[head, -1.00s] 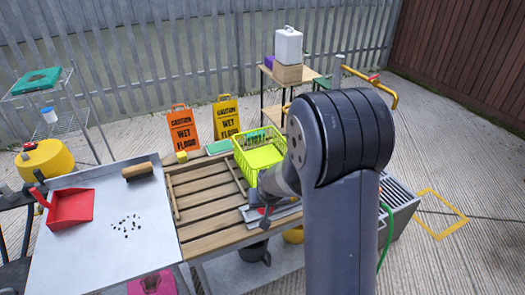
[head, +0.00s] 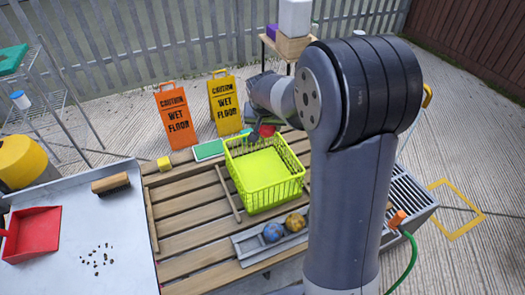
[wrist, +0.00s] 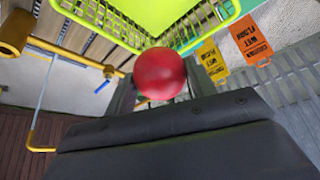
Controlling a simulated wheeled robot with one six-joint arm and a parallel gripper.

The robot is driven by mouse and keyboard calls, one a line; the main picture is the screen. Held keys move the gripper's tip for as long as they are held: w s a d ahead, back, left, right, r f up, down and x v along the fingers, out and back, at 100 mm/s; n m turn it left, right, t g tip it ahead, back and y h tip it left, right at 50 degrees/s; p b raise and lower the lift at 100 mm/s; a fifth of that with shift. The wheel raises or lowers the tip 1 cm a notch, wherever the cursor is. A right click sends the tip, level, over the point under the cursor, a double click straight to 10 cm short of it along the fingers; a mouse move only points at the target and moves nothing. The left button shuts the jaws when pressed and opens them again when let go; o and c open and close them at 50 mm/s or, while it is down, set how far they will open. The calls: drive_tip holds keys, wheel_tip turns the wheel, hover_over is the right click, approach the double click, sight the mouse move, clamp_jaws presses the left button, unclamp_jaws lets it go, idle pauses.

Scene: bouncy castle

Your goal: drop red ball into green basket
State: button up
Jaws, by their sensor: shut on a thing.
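The red ball (wrist: 160,74) is between the fingers of my gripper (wrist: 158,90) in the wrist view. My gripper is shut on it. In the head view the red ball (head: 267,130) shows partly, at the far rim of the green basket, with my gripper (head: 257,136) beside it. The green basket (head: 270,197) stands upright on the slatted wooden table, and its inside looks empty. In the wrist view the basket's rim (wrist: 213,22) lies just past the ball. I cannot tell whether the ball is over the opening or just outside it.
A grey tray (head: 248,247) holds a blue ball (head: 273,232) and a yellow ball (head: 295,222) in front of the basket. Orange (head: 175,115) and yellow (head: 225,105) wet floor signs stand behind. A brush (head: 110,183) and red dustpan (head: 32,235) lie on the left table.

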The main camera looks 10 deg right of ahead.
drive_tip(key=shift+w+d+f, duration=0.1)
drive_tip(key=shift+w, duration=0.35)
wheel_tip(320, 180, down, 6)
drive_tip(key=b, duration=0.4)
drive_tip(key=o, duration=1)
drive_tip(key=shift+o, duration=0.2)
drive_tip(key=shift+r, duration=0.2)
drive_tip(key=v, duration=1)
drive_tip(key=shift+s+r+b, duration=0.2)
drive_tip(key=shift+r+b, duration=0.15)
drive_tip(key=shift+b, duration=0.05)
